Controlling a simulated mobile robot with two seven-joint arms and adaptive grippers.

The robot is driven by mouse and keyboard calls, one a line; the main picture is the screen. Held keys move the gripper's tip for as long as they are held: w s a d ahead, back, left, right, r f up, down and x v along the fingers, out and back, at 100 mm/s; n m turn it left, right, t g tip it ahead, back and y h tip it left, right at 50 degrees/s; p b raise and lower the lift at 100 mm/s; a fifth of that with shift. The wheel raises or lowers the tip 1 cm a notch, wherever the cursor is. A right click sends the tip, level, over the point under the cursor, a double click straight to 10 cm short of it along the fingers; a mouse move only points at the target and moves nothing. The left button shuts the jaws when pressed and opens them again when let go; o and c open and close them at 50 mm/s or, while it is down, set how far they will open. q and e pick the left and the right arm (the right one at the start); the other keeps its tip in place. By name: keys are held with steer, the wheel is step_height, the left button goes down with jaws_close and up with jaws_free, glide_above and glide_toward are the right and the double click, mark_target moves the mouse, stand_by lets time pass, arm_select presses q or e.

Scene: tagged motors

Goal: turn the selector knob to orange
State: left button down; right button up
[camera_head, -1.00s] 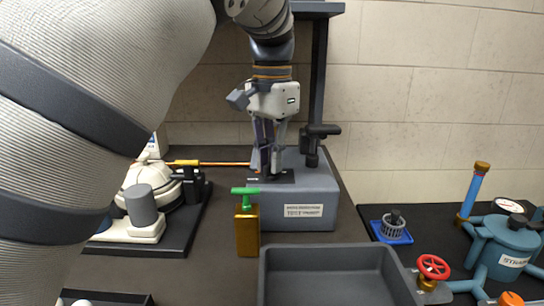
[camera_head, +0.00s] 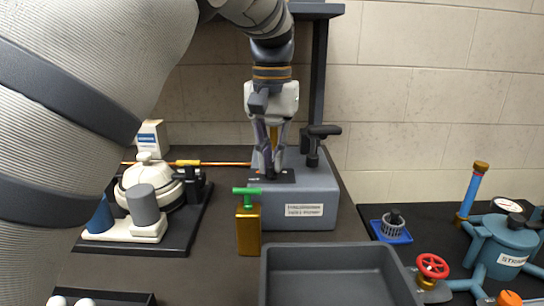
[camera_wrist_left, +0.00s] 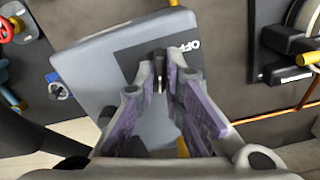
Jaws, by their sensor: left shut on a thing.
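The selector knob (camera_wrist_left: 158,62) is a small black piece on a dark plate (camera_wrist_left: 132,62) with a white OFF label, on top of the grey test box (camera_head: 305,205). My left gripper (camera_head: 271,174) points down at the plate from above. In the left wrist view its fingers (camera_wrist_left: 166,68) are closed around the knob, one on each side. Much of the plate is hidden by the fingers, and I cannot make out an orange mark or where the knob points. My right gripper is out of view.
A dark post (camera_head: 319,90) with a black handle (camera_head: 324,131) rises behind the box. A brown block with a green T-handle (camera_head: 248,225) and a grey tray (camera_head: 330,250) stand in front. A white motor unit (camera_head: 148,190) is at left, blue piping (camera_head: 507,245) at right.

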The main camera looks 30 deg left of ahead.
mark_target(270, 163)
arm_select(q)
steer(key=n, duration=0.6)
steer(key=shift+a+n, duration=0.1)
steer(key=shift+n, duration=0.2)
steer(key=n, duration=0.5)
steer(key=shift+s, duration=0.15)
steer(key=shift+n, duration=0.4)
steer(key=shift+a, duration=0.1)
steer(key=c, duration=1.7)
jaws_free()
step_height(270, 163, up, 12)
